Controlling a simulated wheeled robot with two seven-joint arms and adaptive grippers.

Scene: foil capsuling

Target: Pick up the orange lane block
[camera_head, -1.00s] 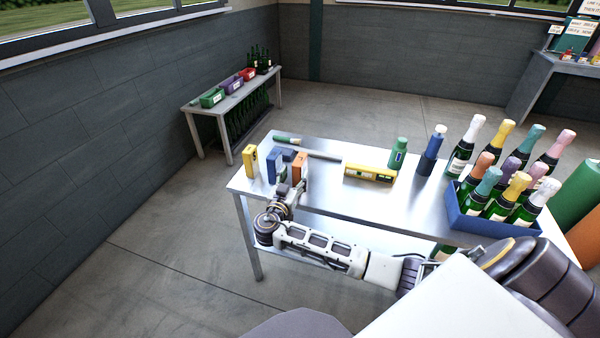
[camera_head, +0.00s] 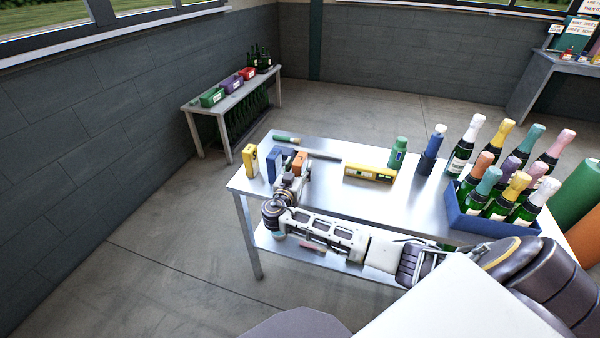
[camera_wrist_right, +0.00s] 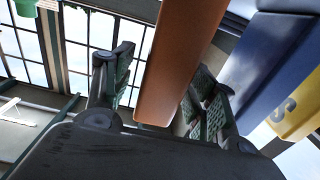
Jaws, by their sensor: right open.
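The orange lane block (camera_head: 301,158) stands at the left end of the metal table, to the right of a blue block (camera_head: 274,163). A yellow block (camera_head: 250,157) stands further left. My right gripper (camera_head: 291,168) is at the near side of the orange block and hides its lower part. In the right wrist view, the orange block (camera_wrist_right: 176,60) lies between the two spread fingers of my right gripper (camera_wrist_right: 163,85). The fingers look open, with a gap on the left side; contact on the right cannot be told. My left gripper is out of view.
The blue block (camera_wrist_right: 262,58) is close beside the right finger. Bare table (camera_head: 340,200) lies between.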

